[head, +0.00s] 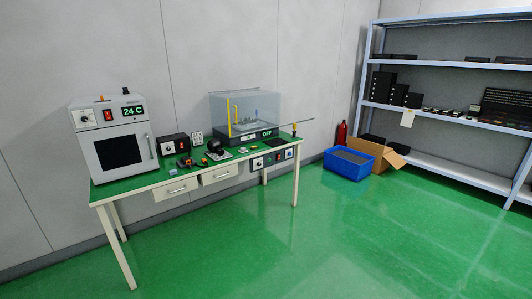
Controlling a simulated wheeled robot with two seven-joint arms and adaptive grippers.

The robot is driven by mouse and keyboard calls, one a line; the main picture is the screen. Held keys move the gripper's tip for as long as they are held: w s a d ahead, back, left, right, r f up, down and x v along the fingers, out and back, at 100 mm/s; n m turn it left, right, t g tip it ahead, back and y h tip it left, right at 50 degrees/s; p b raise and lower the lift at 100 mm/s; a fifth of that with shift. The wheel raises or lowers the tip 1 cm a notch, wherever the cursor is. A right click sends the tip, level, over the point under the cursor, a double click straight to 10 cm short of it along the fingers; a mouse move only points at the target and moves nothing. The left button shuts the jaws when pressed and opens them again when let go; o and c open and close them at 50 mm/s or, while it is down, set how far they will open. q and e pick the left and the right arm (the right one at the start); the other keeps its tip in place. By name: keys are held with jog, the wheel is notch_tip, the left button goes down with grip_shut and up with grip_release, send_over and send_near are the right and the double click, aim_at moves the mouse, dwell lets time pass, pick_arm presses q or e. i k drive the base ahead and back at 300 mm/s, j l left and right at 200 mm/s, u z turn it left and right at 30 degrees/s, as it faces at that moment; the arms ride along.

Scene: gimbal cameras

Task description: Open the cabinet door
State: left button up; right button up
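A white and grey box-shaped cabinet (113,139) stands on the left end of the green-topped table. Its front door (122,152) has a dark square window and looks closed. A small handle or latch (149,145) seems to sit at the door's right edge. Above the door are a dial (108,115) and a green display (133,110) reading 24 C. Neither of my grippers shows in the head view.
The table (140,186) has two drawers under its top and carries small devices and a clear-covered unit (246,115) marked OFF. A blue bin (348,164), an open cardboard box (388,158) and shelving (450,105) stand at right. The green floor (300,245) in front is clear.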

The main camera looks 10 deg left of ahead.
aim_at(111, 154)
jog(key=i+l+u, duration=0.15)
jog(key=i+u, duration=0.2)
jog(key=i, duration=0.3)
jog(key=i+l+u, duration=0.35)
jog(key=i, duration=0.25)
jog(key=i+l+u, duration=0.4)
jog(key=i+l, duration=0.05)
jog(key=i, duration=0.1)
